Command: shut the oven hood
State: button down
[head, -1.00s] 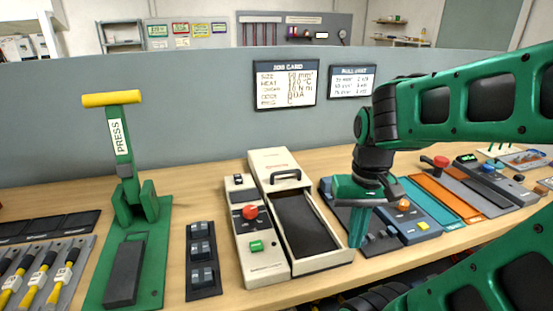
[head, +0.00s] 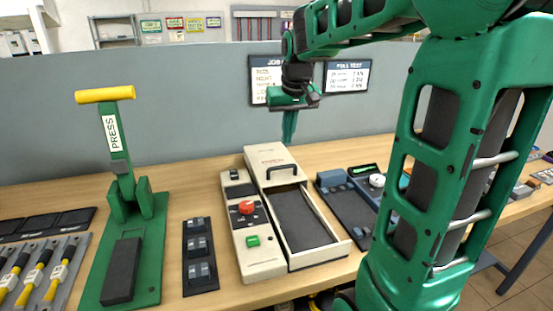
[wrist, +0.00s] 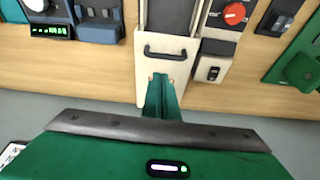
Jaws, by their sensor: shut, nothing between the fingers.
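The oven is a cream box with a long dark bed (head: 304,217) framed by low cream rails. Its cream hood (head: 268,158), with a black bar handle (head: 281,171), sits at the back end and leaves the bed uncovered. In the wrist view the hood's handle (wrist: 172,52) lies just ahead of the fingers. My gripper (head: 289,138) is shut and empty, pointing down above the rear of the hood. It also shows in the wrist view (wrist: 162,82), apart from the handle. Whether the fingertips touch the hood cannot be told.
A control panel with a red knob (head: 246,207) and green button (head: 253,240) stands left of the bed. A green press (head: 122,170) is further left. A device with a white dial (head: 377,181) is at right. A grey partition (head: 180,120) rises behind the bench.

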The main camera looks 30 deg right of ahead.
jog(key=w+f, duration=0.4)
jog(key=f, duration=0.1)
jog(key=w+f, duration=0.3)
jog(key=shift+w+d, duration=0.1)
jog(key=shift+d, duration=0.15)
jog(key=shift+f, duration=0.35)
jog(key=shift+s+a+f, duration=0.15)
jog(key=shift+s+a, duration=0.15)
jog(key=shift+s, duration=0.6)
jog(key=shift+s+a+f, duration=0.1)
jog(key=shift+s+a, duration=0.15)
jog(key=shift+s, duration=0.65)
jog(key=shift+d, duration=0.1)
jog(key=shift+s, duration=0.1)
